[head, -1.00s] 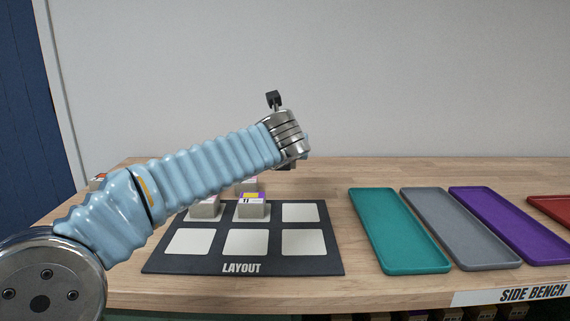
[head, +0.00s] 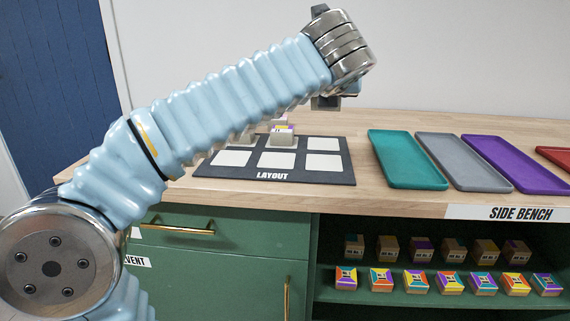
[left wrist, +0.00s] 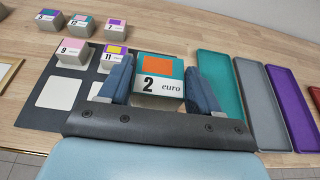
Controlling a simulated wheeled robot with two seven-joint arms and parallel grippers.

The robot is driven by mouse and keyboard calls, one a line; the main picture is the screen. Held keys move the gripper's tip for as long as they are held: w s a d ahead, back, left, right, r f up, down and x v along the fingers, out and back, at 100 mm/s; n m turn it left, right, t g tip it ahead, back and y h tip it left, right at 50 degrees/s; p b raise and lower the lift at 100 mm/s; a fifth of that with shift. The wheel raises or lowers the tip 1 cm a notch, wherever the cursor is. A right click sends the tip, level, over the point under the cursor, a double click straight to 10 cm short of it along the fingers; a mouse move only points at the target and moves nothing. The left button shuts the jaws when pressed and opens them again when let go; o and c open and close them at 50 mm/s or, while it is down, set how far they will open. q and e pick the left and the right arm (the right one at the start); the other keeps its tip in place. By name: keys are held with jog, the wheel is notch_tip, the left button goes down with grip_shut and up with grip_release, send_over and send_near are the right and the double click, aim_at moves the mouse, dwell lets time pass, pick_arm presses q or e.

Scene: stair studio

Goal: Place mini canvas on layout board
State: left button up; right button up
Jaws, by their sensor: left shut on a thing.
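In the left wrist view, my left gripper (left wrist: 157,95) is shut on a mini canvas (left wrist: 160,68), a small block with a teal and orange picture and a white label reading "2 euro". In the head view, my left gripper (head: 327,103) is raised over the bench behind the layout board, and its fingers are mostly hidden by the wrist. The black layout board (head: 315,177) has pale squares. Other canvases labelled 9 (left wrist: 72,52) and 11 (left wrist: 115,57) stand on its back squares. My right gripper is not in view.
Teal (head: 407,160), grey (head: 462,163) and purple (head: 515,163) trays lie right of the board. Several more canvases (left wrist: 47,23) stand behind the board. Small boxes (head: 420,281) fill the shelf below. The front squares of the board are bare.

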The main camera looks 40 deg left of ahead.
pick_arm(q)
jog(key=shift+w+f, duration=0.25)
jog(key=x, duration=0.4)
jog(key=f+b+x, duration=0.1)
jog(key=x, duration=0.4)
jog(key=f+x, duration=0.1)
jog(key=x, duration=0.3)
jog(key=shift+s+d+f, duration=0.25)
jog(key=shift+d+f, duration=0.05)
jog(key=shift+w+a+f+b, duration=0.2)
jog(key=shift+w+f+b, duration=0.15)
jog(key=shift+f, duration=0.1)
jog(key=f, duration=0.2)
jog(key=w+f+b, duration=0.1)
jog(key=f, duration=0.1)
jog(key=shift+a+f, duration=0.1)
jog(key=shift+a, duration=0.15)
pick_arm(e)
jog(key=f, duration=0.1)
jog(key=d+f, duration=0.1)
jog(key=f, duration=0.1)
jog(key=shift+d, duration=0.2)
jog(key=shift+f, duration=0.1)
pick_arm(q)
jog(key=o, duration=1)
jog(key=shift+f, duration=0.1)
jog(key=shift+o, duration=0.2)
